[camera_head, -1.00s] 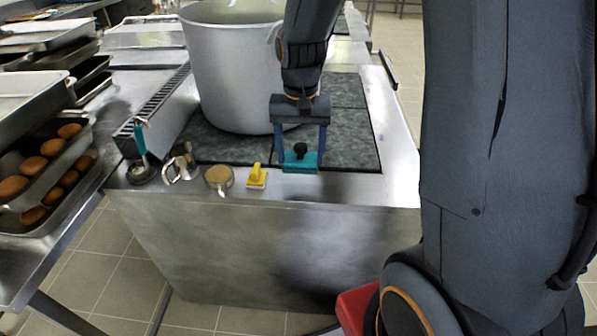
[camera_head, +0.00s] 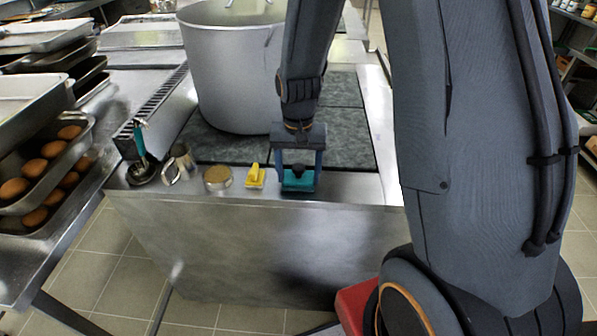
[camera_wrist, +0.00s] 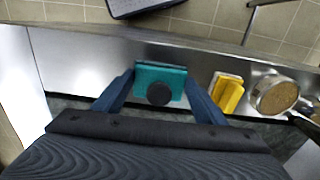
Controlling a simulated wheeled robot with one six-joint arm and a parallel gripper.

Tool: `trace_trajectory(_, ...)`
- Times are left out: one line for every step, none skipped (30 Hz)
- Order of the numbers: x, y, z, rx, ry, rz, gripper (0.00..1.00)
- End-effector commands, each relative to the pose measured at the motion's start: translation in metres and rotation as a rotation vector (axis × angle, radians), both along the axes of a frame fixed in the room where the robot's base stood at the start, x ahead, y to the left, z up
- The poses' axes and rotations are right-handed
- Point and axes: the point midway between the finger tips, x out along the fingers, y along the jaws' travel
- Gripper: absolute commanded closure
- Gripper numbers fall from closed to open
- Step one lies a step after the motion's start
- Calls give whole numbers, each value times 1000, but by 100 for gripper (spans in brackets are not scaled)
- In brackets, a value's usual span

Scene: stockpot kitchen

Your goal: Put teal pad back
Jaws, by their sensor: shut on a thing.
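The teal pad (camera_head: 299,186) has a dark round knob on top and is at the front strip of the steel counter, right of the yellow pad. My gripper (camera_head: 299,180) points down and is shut on the teal pad, one finger at each side. In the wrist view the teal pad (camera_wrist: 160,75) sits between the two blue fingers of my gripper (camera_wrist: 159,88). I cannot tell whether the pad's underside touches the steel.
Left along the front strip are a yellow pad (camera_head: 255,177), a round strainer (camera_head: 217,178), a metal jug (camera_head: 180,163) and a teal-handled tool (camera_head: 140,150). A large stockpot (camera_head: 232,75) stands behind on dark cooking plates (camera_head: 345,150). Bare steel lies right of the teal pad.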

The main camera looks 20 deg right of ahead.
Motion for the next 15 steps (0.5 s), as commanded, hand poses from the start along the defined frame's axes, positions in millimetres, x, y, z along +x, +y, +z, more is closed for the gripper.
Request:
trace_trajectory(0, 0, -1, 0, 1, 0, 32)
trace_trajectory(0, 0, -1, 0, 0, 0, 26)
trace_trajectory(0, 0, -1, 0, 1, 0, 20)
trace_trajectory(0, 0, -1, 0, 0, 0, 16)
trace_trajectory(0, 0, -1, 0, 1, 0, 16)
trace_trajectory(0, 0, -1, 0, 1, 0, 16)
trace_trajectory(0, 0, -1, 0, 0, 0, 16)
trace_trajectory(0, 0, -1, 0, 0, 0, 16)
trace_trajectory(0, 0, -1, 0, 0, 0, 16)
trace_trajectory(0, 0, -1, 0, 0, 0, 16)
trace_trajectory(0, 0, -1, 0, 0, 0, 16)
trace_trajectory(0, 0, 0, 0, 0, 0, 16)
trace_trajectory(0, 0, 0, 0, 0, 0, 16)
trace_trajectory(0, 0, 2, 0, 0, 0, 16)
trace_trajectory(0, 0, 4, 0, -1, 0, 16)
